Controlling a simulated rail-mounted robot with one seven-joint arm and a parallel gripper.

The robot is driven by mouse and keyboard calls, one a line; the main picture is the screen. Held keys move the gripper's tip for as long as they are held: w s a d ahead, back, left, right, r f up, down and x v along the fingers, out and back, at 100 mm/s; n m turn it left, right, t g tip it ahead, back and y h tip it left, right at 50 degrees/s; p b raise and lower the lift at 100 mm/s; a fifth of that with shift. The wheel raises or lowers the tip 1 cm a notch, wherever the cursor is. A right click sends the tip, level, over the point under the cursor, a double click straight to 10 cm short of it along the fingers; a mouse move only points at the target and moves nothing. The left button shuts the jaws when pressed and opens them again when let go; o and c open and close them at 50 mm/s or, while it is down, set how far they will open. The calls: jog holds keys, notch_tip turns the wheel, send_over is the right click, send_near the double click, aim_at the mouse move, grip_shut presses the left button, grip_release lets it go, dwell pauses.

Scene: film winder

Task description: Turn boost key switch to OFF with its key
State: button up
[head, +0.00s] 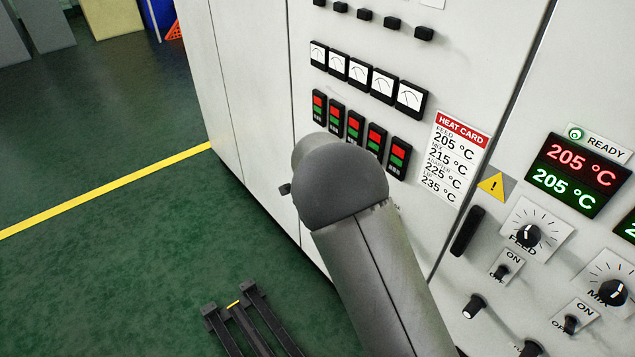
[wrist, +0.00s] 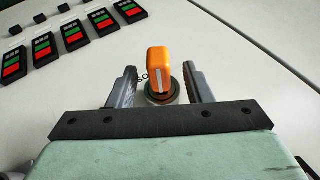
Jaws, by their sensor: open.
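In the wrist view an orange key (wrist: 158,68) with a pale stripe stands in a round metal switch (wrist: 163,94) on the light panel. My gripper (wrist: 160,84) is open, with one dark finger on each side of the key and switch. A gap shows between the key and each finger. Lettering beside the switch is mostly hidden by the left finger. In the head view my grey arm hides the switch, the key and the gripper.
Several red-green push-button blocks (head: 355,126) sit close by on the panel, below white meters (head: 360,72). A heat card (head: 455,160), a black handle (head: 467,231) and knobs (head: 528,235) are to the right. Green floor (head: 90,270) is open at left.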

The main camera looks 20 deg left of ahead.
grip_shut()
jog(key=shift+a+r+g+h+p, duration=0.15)
jog(key=shift+g+h+p, duration=0.2)
jog(key=shift+p, duration=0.85)
jog(key=shift+w+a+n+g+h+p, duration=0.15)
jog(key=shift+n+g+h+p, duration=0.5)
jog(key=shift+p, duration=1.45)
jog(key=shift+m+h, duration=0.25)
jog(key=shift+h, duration=0.35)
jog(key=shift+p, duration=0.3)
jog(key=shift+g, duration=0.3)
